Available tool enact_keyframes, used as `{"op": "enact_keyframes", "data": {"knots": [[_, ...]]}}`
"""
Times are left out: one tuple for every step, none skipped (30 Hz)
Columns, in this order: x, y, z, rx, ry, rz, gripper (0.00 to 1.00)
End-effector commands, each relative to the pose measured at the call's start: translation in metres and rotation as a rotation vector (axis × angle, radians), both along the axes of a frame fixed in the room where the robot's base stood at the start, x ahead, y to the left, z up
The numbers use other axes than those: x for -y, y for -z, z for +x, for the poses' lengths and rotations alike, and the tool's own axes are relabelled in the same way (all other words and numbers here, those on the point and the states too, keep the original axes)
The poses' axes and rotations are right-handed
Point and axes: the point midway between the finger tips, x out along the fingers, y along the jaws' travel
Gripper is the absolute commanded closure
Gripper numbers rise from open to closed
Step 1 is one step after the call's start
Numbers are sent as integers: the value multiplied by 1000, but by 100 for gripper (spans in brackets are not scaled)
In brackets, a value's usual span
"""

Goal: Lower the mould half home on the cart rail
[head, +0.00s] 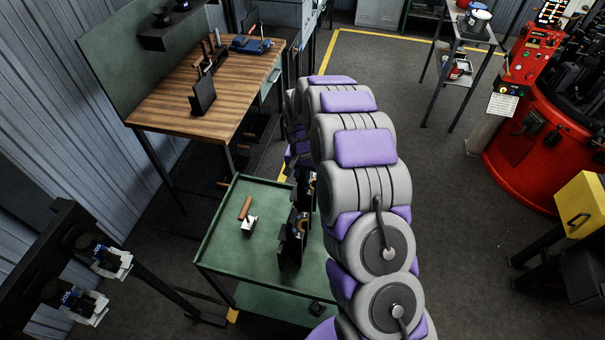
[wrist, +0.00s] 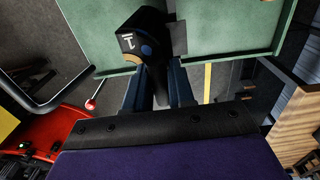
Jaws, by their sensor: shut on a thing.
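In the wrist view my gripper (wrist: 157,88) is shut on a dark mould half (wrist: 140,45) with a pale mark on its end. The mould half sits between the two blue-black fingers, over the green cart (wrist: 228,25). A small grey plate shows right beside it. In the head view the green cart (head: 222,250) stands at the middle, with a black upright rail or holder (head: 291,248) and dark parts with brass-coloured rings on it. My arm hides the gripper there. Whether the mould half touches the rail cannot be told.
A wooden-handled tool (head: 246,212) lies on the cart top. A wooden workbench (head: 190,95) stands behind it. A black stand with white-clawed fittings (head: 112,261) is at the left. A red machine (head: 535,150) and yellow box (head: 580,205) are at the right. Floor between is clear.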

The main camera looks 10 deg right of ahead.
Motion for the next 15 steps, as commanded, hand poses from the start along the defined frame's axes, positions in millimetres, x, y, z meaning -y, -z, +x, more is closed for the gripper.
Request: {"op": "enact_keyframes", "data": {"knots": [[0,-2,2,5,0,0,100],[0,-1,2,5,0,0,100],[0,-1,2,5,0,0,100],[0,0,2,5,0,0,100],[0,0,2,5,0,0,100],[0,1,2,5,0,0,100],[0,1,2,5,0,0,100],[0,1,2,5,0,0,100],[0,2,2,5,0,0,100],[0,2,2,5,0,0,100],[0,3,2,5,0,0,100],[0,3,2,5,0,0,100],[0,4,2,5,0,0,100],[0,4,2,5,0,0,100],[0,5,2,5,0,0,100]]}}
